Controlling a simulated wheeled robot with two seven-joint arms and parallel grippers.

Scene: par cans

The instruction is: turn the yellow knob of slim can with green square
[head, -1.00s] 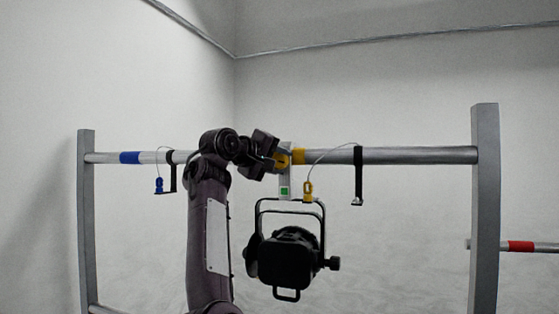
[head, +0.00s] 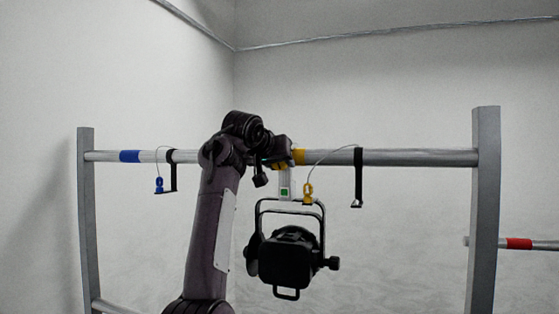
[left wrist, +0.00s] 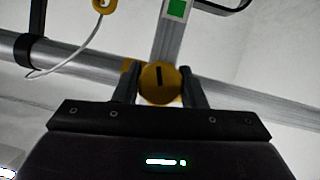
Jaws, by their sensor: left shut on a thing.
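The slim can (head: 288,258) is black and hangs by its yoke under the horizontal pipe. Its grey clamp (head: 285,181) carries a green square (head: 285,192), which also shows at the top of the left wrist view (left wrist: 176,9). The yellow knob (left wrist: 160,83) is round with a dark slot that stands nearly upright in the left wrist view. My left gripper (left wrist: 160,88) is shut on the knob, one finger on each side. In the head view the left gripper (head: 280,164) is at the pipe, and my arm hides most of the knob. My right gripper is not in view.
The pipe (head: 420,156) has a yellow band (head: 298,157) by the clamp and a blue band (head: 130,157) at left. A yellow safety clip (head: 308,194) hangs right of the clamp, a blue one (head: 159,185) at left. Grey posts (head: 486,210) bound the frame.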

